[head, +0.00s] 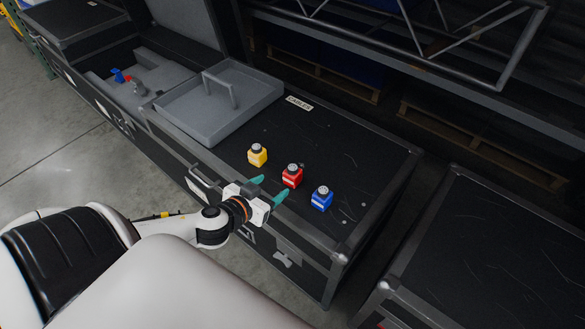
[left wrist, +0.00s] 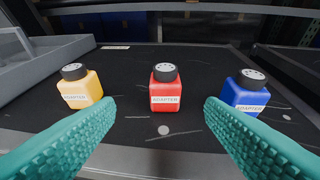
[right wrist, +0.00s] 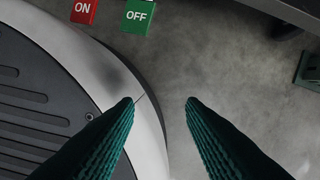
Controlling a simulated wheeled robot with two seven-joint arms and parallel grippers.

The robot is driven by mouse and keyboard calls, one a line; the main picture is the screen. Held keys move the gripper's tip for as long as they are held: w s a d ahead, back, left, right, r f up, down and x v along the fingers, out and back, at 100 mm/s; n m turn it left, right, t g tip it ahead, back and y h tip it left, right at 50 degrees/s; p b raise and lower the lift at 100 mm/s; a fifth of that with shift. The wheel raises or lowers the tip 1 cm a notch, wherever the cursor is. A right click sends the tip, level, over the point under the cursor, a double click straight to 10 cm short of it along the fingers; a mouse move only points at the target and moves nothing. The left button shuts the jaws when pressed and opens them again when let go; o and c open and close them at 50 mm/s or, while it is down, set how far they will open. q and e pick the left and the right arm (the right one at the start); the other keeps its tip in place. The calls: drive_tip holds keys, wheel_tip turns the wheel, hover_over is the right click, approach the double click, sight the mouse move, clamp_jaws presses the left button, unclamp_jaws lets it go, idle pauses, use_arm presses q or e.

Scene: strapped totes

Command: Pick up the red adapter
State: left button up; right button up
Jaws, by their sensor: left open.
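The red adapter (head: 292,177) stands upright on the black case lid, between the yellow adapter (head: 257,156) and the blue adapter (head: 322,199). In the left wrist view the red adapter (left wrist: 165,88) is centred ahead between my fingers, with a dark round cap and a white label. My left gripper (head: 269,189) is open and empty, just short of the red adapter on its near side and apart from it. In the right wrist view my right gripper (right wrist: 160,101) is open and empty above the floor.
The yellow adapter (left wrist: 80,86) and blue adapter (left wrist: 244,92) flank the red one closely. A grey tray (head: 190,128) with a handle sits left on the same case. An open case with foam stands further left. Another black case (head: 490,250) stands at right.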

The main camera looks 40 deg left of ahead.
sight(286, 176)
use_arm(q)
drive_tip(key=x, duration=0.7)
drive_tip(key=shift+r+b, duration=0.1)
drive_tip(key=shift+b, duration=0.2)
drive_tip(key=x, duration=0.4)
drive_tip(key=shift+w+d+r, duration=0.1)
drive_tip(key=shift+w+d, duration=0.2)
drive_tip(key=shift+d, duration=0.05)
drive_tip(key=shift+w, duration=0.35)
drive_tip(key=c, duration=1.1)
use_arm(e)
drive_tip(key=shift+w+a+r, duration=0.15)
drive_tip(key=shift+w+r, duration=0.6)
drive_tip(key=shift+w, duration=0.3)
